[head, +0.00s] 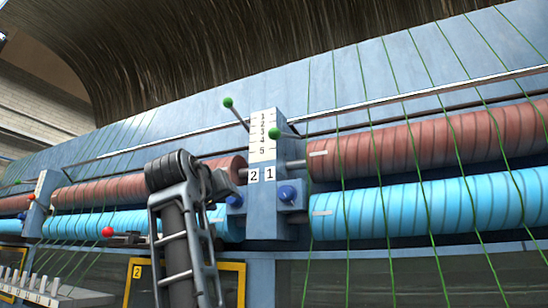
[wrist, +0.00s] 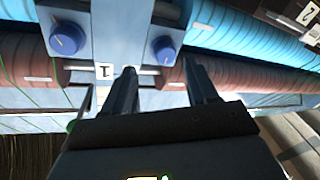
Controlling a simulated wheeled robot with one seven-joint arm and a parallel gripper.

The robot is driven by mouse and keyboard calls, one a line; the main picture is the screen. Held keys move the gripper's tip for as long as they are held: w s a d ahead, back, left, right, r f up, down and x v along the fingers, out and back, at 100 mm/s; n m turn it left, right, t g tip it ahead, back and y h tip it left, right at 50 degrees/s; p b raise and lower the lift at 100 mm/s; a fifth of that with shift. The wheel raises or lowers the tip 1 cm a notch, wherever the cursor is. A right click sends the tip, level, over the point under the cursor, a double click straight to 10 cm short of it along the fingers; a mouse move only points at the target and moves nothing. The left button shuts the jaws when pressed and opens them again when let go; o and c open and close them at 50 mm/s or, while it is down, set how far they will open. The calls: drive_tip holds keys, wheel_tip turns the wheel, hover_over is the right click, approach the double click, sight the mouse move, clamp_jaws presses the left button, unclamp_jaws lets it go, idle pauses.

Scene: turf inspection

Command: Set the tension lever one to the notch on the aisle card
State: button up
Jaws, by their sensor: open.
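On a blue post in the head view, a lever with a green knob (head: 274,133) stands at the right of a white scale (head: 262,120) numbered 1 to 5, above the label 1 (head: 270,174). I take it as tension lever one; its knob overlaps the scale near 4. A second green-knobbed lever (head: 228,102) leans up left above the label 2 (head: 254,176). In the wrist view, turned upside down, my gripper (wrist: 163,80) is open and empty before the post. I see no card surely the aisle card.
Blue knobs (head: 286,193) sit low on the post. Red rollers (head: 420,142) and light blue rollers (head: 420,205) flank it, with green strands crossing. A yellow frame (head: 135,285) bears a small plate reading 2. A numbered rack (head: 40,290) stands lower left.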

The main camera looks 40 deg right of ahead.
sight(272, 130)
drive_tip(key=s+r+m+g, duration=0.1)
drive_tip(key=s+r, duration=0.2)
drive_tip(key=r, duration=0.2)
drive_tip(key=s+d+r+m+g+h, duration=0.1)
drive_tip(key=s+r+m, duration=0.1)
drive_tip(key=s+r, duration=0.2)
drive_tip(key=s+r+m+g, duration=0.1)
drive_tip(key=s+r, duration=0.3)
drive_tip(key=r, duration=0.4)
drive_tip(key=shift+d+m+g+h, duration=0.3)
drive_tip(key=shift+d, duration=0.05)
drive_tip(key=shift+d+r, duration=0.1)
drive_tip(key=shift+d, duration=0.15)
drive_tip(key=shift+p+x, duration=1.2)
drive_tip(key=shift+x, duration=2.35)
drive_tip(key=shift+c, duration=0.5)
clamp_jaws()
